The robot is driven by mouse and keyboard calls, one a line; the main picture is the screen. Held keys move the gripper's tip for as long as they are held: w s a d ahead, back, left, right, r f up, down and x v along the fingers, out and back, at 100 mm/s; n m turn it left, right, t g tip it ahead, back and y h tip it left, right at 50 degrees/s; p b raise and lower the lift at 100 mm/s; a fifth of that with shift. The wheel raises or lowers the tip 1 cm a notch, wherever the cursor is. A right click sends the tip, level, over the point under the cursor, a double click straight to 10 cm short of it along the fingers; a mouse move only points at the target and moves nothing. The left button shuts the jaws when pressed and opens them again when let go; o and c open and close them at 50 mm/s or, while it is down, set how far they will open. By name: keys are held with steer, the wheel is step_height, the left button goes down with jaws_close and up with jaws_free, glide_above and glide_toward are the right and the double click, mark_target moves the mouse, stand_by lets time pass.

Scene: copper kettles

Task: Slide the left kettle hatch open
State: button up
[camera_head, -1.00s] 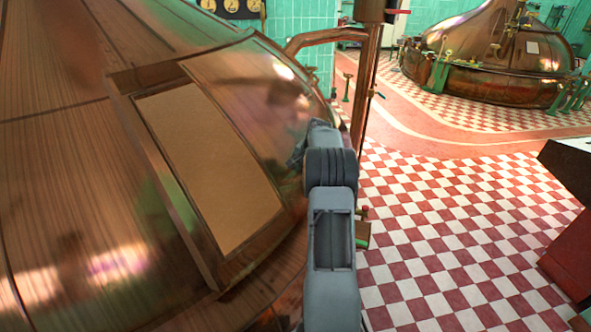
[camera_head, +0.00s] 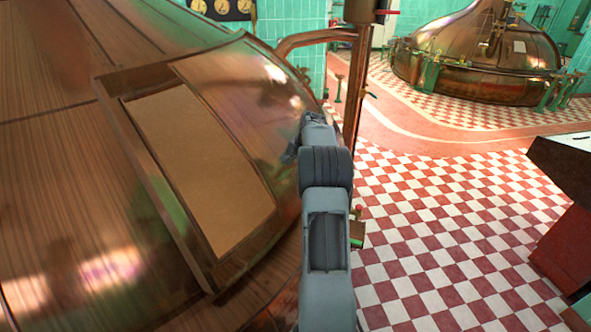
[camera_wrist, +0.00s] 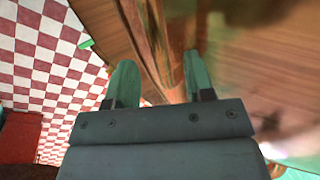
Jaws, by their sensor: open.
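The left copper kettle (camera_head: 60,170) fills the left of the head view. Its hatch, a tan panel (camera_head: 200,165) in a raised copper frame, sits on the sloping side facing me. My arm reaches up along the right of the hatch, with its wrist near the kettle's right edge. In the head view the fingers are not clearly seen. In the wrist view my gripper (camera_wrist: 160,82) is open, with two green fingers apart and nothing visible between them. Copper surface lies just beyond the fingers; whether they touch it cannot be told.
A copper pipe (camera_head: 352,85) stands right of the kettle. A second kettle (camera_head: 470,65) stands far back right. A dark red console with a black top (camera_head: 565,165) is at the right edge. Checkered floor (camera_head: 440,220) between is open. Gauges (camera_head: 222,8) hang on the tiled wall.

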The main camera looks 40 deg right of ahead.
steer(key=v, duration=1.1)
steer(key=shift+r, duration=0.2)
steer(key=shift+c, duration=0.3)
